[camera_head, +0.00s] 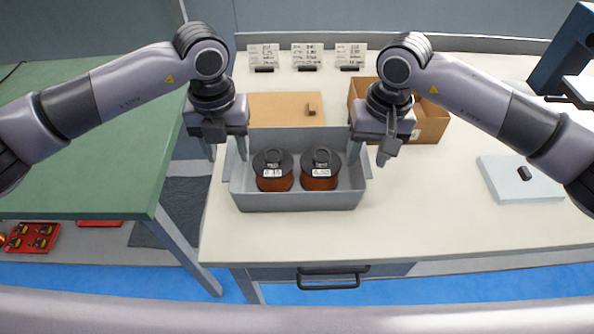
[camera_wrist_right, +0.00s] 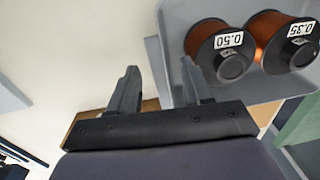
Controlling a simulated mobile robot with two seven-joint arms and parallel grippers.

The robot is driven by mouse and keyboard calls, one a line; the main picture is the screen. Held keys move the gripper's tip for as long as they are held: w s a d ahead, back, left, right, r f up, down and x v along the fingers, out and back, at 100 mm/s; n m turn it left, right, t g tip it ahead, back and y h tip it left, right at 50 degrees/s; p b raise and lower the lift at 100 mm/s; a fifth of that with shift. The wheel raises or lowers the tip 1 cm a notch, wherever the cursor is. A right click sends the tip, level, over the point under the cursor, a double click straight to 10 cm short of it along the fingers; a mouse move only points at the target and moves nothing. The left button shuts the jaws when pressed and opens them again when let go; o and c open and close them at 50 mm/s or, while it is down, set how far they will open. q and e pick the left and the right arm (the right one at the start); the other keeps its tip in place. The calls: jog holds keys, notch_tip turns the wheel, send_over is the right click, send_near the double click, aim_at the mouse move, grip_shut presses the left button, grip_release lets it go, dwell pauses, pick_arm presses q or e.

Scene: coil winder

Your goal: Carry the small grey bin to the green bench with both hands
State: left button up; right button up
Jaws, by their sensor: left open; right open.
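The small grey bin (camera_head: 297,202) stands on the white table, holding two copper wire spools with black tops, a left spool (camera_head: 272,180) and a right spool (camera_head: 320,180). My left gripper (camera_head: 227,152) is open at the bin's left wall. My right gripper (camera_head: 368,155) is open at the bin's right wall; in the right wrist view its fingers (camera_wrist_right: 160,90) point toward the bin's wall (camera_wrist_right: 165,50), seemingly on either side of it. I cannot tell whether either gripper touches the bin. The green bench (camera_head: 95,180) is at the left, across a gap from the white table.
A cardboard box (camera_head: 430,128) stands behind my right gripper. A pale pad (camera_head: 520,180) with a black piece is at the right. The white table's front (camera_head: 400,235) is clear.

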aim_at(231, 158)
pick_arm(q)
jog(key=shift+f, duration=1.9)
pick_arm(e)
jog(key=shift+a+f, duration=0.1)
jog(key=shift+f, duration=1.85)
pick_arm(q)
grip_shut()
pick_arm(e)
grip_shut()
pick_arm(q)
jog(key=shift+w+r, duration=0.1)
jog(key=shift+r, duration=0.1)
pick_arm(e)
jog(key=shift+w+a+r, duration=0.1)
jog(key=shift+r, duration=0.15)
